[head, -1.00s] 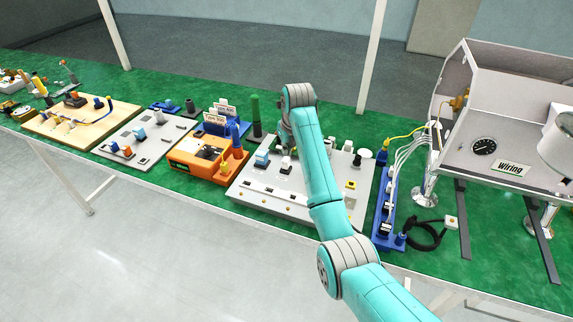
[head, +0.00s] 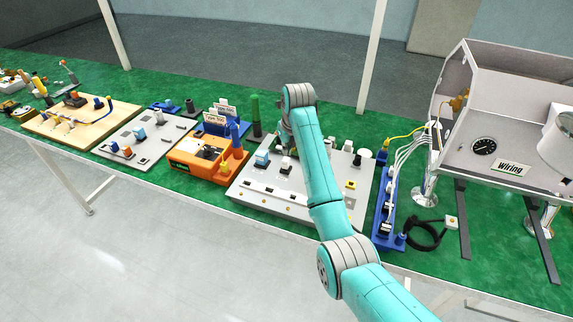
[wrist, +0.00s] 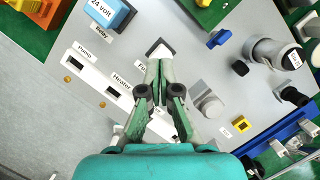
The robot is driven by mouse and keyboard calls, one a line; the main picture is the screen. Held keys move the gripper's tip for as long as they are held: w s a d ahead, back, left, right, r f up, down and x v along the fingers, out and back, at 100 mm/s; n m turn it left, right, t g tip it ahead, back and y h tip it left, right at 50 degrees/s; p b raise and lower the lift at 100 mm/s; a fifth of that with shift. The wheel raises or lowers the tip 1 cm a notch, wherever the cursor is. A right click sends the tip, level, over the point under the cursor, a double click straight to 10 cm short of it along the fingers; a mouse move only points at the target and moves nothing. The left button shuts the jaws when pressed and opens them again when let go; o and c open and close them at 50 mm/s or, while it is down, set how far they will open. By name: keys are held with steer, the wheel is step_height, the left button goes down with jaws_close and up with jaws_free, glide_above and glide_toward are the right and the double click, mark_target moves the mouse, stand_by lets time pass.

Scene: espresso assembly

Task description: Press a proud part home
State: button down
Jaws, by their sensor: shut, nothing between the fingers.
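The grey panel (head: 240,187) lies on the green table and also shows in the wrist view (wrist: 85,135). My gripper (wrist: 160,66) is shut and empty over the panel, its tips at the near edge of a white-topped, dark-sided part (wrist: 158,48). I cannot tell whether the tips touch it or how far it stands up. This part also shows in the head view (head: 286,165). A blue "24 volt" relay block (wrist: 108,12) stands to the left. Slots labelled Pump (wrist: 84,63) and Heater (wrist: 122,97) lie nearer.
A grey block (wrist: 208,102), a yellow square part (wrist: 240,124) and a grey cylinder (wrist: 270,52) stand right of my gripper. A blue strip with white wires (head: 388,215) lies beside the panel. An orange fixture (head: 195,162) stands on its left.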

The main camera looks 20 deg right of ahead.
mark_target(286, 160)
steer(key=shift+f, duration=1.6)
stand_by(0.4)
steer(key=shift+r, duration=3)
